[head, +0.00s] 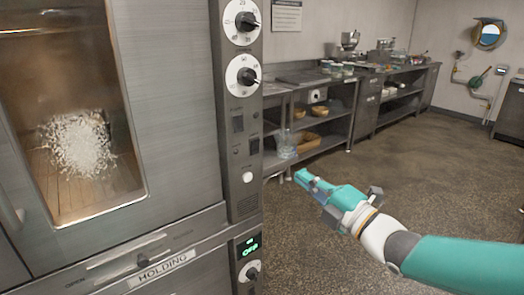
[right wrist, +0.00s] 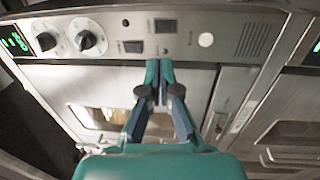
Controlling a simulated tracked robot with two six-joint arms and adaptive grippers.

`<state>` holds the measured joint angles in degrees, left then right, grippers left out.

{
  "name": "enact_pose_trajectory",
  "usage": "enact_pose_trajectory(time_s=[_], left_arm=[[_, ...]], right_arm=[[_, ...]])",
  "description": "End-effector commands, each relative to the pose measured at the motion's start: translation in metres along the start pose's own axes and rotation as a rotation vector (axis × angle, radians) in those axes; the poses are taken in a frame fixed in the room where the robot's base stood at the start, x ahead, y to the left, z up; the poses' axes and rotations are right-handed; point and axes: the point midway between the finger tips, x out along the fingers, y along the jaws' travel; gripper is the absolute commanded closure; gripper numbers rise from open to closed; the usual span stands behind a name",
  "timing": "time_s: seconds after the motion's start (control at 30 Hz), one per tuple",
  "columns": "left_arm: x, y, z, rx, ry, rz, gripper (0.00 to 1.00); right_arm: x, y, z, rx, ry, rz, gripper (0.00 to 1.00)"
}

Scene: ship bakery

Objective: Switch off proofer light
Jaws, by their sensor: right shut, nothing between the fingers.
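The proofer (head: 175,120) is a tall steel cabinet on the left in the head view. Its window (head: 75,130) shows a warm-lit inside with a bright white patch on the glass. Its control panel (head: 237,190) carries two dark rocker switches, an upper one (head: 237,122) and a lower one (head: 254,146). Both also show in the right wrist view, one (right wrist: 132,46) near the knobs and one (right wrist: 165,26). I cannot read which works the light. My right gripper (head: 302,177) is shut and empty, right of the panel; its fingertips (right wrist: 158,66) appear just below the switches in the wrist view.
Two dial knobs (head: 243,78) sit above the switches, and a round white button (head: 247,177) below them. A green display (head: 249,245) and another knob (head: 250,271) are lower. A steel shelf bench (head: 330,110) runs behind. The floor (head: 400,165) at right is clear.

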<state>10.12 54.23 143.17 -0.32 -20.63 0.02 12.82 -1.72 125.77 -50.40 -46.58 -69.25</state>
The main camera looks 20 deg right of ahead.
Motion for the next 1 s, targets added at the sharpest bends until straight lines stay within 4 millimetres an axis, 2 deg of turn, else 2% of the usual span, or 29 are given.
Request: enact_pose_trajectory(time_s=[0.27,0.5,0.7,0.83,1.0], left_arm=[[-0.011,0.004,0.0,0.0,0.0,0.0,0.6],[-0.025,0.009,0.0,0.0,0.0,0.0,0.6],[-0.037,0.013,0.0,0.0,0.0,0.0,0.6],[-0.042,0.015,0.0,0.0,0.0,0.0,0.6],[-0.043,0.015,0.0,0.0,0.0,0.0,0.6]], right_arm=[[0.034,0.002,-0.001,0.003,0.004,-0.001,1.0],[0.084,0.002,-0.001,0.004,0.003,-0.003,1.0],[0.118,0.002,-0.001,0.004,0.001,-0.002,1.0],[0.131,0.001,0.0,0.002,0.0,-0.002,1.0],[0.138,0.0,0.0,0.003,-0.002,-0.001,1.0]])
